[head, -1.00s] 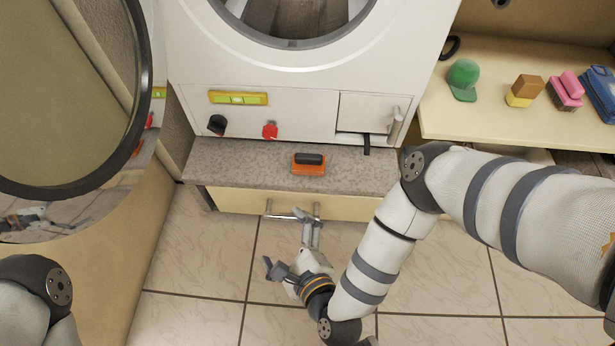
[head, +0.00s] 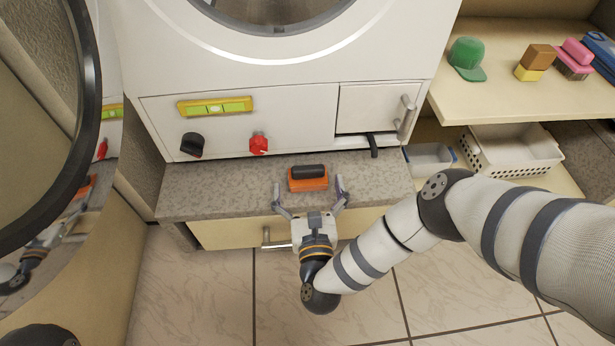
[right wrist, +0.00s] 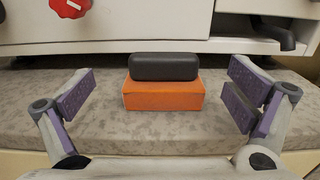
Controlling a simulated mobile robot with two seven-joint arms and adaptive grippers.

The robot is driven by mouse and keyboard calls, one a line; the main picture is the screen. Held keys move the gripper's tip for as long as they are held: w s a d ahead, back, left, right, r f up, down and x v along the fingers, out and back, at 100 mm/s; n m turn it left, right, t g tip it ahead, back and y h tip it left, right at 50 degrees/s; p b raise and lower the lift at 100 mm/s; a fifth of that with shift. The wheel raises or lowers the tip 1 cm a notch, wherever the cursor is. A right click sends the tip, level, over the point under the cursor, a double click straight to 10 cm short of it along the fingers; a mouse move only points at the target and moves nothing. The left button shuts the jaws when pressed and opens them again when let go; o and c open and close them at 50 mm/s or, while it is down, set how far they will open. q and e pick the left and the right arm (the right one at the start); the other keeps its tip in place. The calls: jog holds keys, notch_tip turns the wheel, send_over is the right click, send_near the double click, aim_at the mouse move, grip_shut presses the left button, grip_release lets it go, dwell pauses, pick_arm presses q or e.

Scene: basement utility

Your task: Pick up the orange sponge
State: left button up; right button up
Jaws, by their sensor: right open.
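The orange sponge (head: 308,184) has a black top part and sits on the speckled grey ledge (head: 225,190) below the white machine. My right gripper (head: 309,188) is open, with its fingers to the left and right of the sponge and a little short of it. In the right wrist view the sponge (right wrist: 163,94) is upright in the middle, between the two purple-padded fingers (right wrist: 160,98). Neither finger touches it. My left gripper is not in view.
The white machine (head: 300,95) stands behind the ledge, with a red knob (head: 259,144), a black knob (head: 192,145) and a small door (head: 375,108). A drawer handle (head: 268,240) is below the ledge. A shelf (head: 500,90) with a green cap (head: 466,58) is at right.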

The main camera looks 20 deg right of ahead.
aim_at(309, 176)
jog(key=x, duration=0.2)
jog(key=b+x, duration=0.1)
jog(key=shift+w+d+f, duration=0.15)
jog(key=shift+d+f, duration=0.15)
jog(key=shift+w+d+r, duration=0.1)
jog(key=shift+w, duration=0.35)
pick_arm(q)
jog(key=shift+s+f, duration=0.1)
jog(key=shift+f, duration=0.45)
pick_arm(e)
jog(key=c, duration=1.5)
